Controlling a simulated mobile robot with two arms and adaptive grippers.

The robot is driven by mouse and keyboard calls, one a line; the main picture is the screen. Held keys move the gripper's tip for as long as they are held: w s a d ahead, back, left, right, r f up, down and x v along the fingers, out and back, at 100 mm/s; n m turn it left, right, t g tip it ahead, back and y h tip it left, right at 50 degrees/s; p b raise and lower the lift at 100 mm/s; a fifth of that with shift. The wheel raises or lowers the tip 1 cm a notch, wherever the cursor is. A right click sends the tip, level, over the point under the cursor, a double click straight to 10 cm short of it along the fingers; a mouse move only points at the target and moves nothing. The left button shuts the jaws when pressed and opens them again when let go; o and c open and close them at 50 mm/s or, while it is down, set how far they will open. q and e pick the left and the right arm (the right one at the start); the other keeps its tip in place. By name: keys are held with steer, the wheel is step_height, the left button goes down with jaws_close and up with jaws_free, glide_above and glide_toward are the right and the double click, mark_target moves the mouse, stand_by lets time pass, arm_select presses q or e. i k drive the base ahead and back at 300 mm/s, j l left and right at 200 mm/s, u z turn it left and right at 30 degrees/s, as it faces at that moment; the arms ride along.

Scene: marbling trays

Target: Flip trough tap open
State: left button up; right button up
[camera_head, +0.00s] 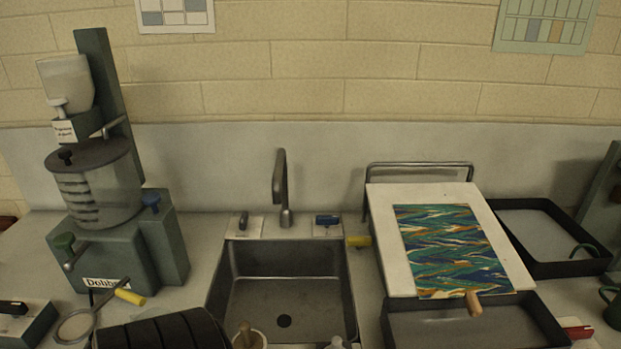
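A metal tap with a tall curved spout (280,188) stands upright behind the sunken trough (352,285). A dark lever handle (243,221) sits on a pale plate left of the spout. Neither of my grippers is in view.
A green machine (113,248) with a clear drum stands at left. A tilted white board (381,235) with a marbled sheet (450,245) stands right of the trough, above a dark tray (559,322). A black ridged object (165,330) lies at the front. Space above the trough is clear.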

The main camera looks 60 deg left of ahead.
mark_target(357, 242)
steer(key=j+u, duration=0.1)
steer(key=u, duration=1.25)
steer(key=k+j+z, duration=0.2)
steer(key=i+j, duration=0.05)
steer(key=j, duration=0.05)
